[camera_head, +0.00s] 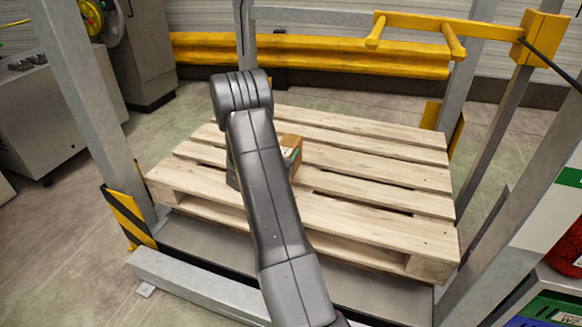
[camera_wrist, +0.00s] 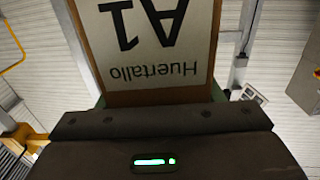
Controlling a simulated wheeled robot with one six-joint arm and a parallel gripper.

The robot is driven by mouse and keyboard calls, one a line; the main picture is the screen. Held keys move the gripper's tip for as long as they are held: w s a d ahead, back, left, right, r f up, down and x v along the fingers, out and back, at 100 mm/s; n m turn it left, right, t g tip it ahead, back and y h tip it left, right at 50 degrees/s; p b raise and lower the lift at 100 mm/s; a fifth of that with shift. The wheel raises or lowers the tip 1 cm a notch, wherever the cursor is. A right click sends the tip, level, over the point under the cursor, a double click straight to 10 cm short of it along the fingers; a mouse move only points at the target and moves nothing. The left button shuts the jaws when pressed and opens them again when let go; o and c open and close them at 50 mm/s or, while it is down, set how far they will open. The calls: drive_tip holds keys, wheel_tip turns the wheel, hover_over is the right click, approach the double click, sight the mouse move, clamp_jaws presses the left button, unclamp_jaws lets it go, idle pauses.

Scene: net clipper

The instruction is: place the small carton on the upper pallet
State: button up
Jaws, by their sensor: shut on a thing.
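The small carton (camera_head: 291,148) is brown with a pale label and a teal patch. It shows just right of my arm, over the middle of the wooden pallet, partly hidden by the arm. In the wrist view the carton (camera_wrist: 160,88) is close in front of my gripper (camera_wrist: 160,122), with an upside-down label reading "Huertallo A1". My gripper is shut on it; in the head view the arm hides the jaws. The pallet (camera_head: 385,205) has pale slats and no other load showing. I cannot tell whether the carton touches the slats.
The pallet sits on a grey platform in a metal frame with upright posts (camera_head: 95,120) at both sides. A yellow rail (camera_head: 320,52) runs behind it, and a yellow bar (camera_head: 415,22) juts in at upper right. Crates (camera_head: 545,308) stand at lower right. Slats right of the carton are clear.

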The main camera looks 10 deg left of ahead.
drive_tip(key=shift+f+b, duration=0.85)
drive_tip(key=shift+f, duration=2.45)
drive_tip(key=shift+f, duration=0.2)
drive_tip(key=o, duration=1.6)
drive_tip(key=shift+c, duration=0.2)
drive_tip(key=shift+r, duration=0.15)
drive_tip(key=s+a+p, duration=0.2)
drive_tip(key=s, duration=0.9)
drive_tip(key=shift+s+a, duration=0.15)
drive_tip(key=shift+s, duration=0.25)
